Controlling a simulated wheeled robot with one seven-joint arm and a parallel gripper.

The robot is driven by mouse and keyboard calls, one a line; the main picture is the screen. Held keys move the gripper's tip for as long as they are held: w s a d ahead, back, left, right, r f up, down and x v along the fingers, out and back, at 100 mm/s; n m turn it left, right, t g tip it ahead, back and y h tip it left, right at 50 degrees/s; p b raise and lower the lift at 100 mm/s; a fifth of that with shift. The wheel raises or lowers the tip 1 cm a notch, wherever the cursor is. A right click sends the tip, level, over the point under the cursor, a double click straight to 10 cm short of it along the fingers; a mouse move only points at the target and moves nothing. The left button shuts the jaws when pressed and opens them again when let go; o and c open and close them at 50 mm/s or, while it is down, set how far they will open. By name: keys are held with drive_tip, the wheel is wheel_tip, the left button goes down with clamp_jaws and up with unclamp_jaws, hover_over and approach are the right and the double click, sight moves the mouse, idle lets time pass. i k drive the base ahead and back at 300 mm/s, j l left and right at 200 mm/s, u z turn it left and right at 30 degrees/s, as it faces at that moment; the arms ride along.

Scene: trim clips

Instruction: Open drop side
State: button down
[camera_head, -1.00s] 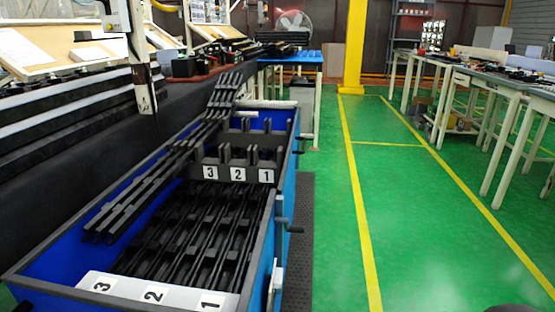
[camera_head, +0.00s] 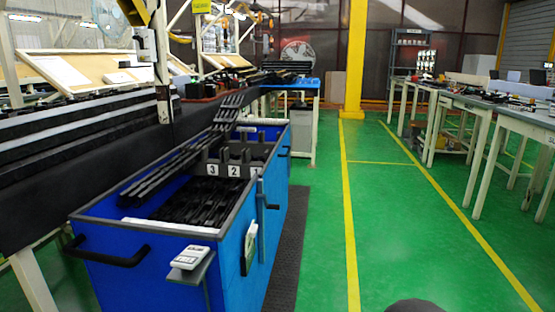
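The blue cart (camera_head: 140,256) stands left of centre, its long side facing the aisle on the right. That side panel (camera_head: 232,268) looks upright and closed. Small black handles stick out from it, one near the middle (camera_head: 272,206) and one farther back (camera_head: 284,153). A grey upright strip (camera_head: 261,215) runs down the side. Long black trim strips (camera_head: 180,168) lie in the cart, some tilted up over its far end. Number plates 3 and 2 (camera_head: 234,171) show on the inner divider. My gripper is not in view.
A black push handle (camera_head: 108,256) and a small shelf with a white device (camera_head: 190,257) project from the cart's near end. A dark mat (camera_head: 287,262) lies along its right side. The green aisle (camera_head: 400,240) is open. Tables (camera_head: 500,112) line the right.

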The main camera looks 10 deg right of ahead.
sight(271, 172)
drive_tip(key=i+l+u, duration=0.25)
drive_tip(key=i+l, duration=0.3)
drive_tip(key=i, duration=0.15)
drive_tip(key=i+l+u, duration=0.2)
drive_tip(key=i+l, duration=0.45)
drive_tip(key=i+l+u, duration=0.25)
drive_tip(key=i+l, duration=0.3)
drive_tip(key=l, duration=0.25)
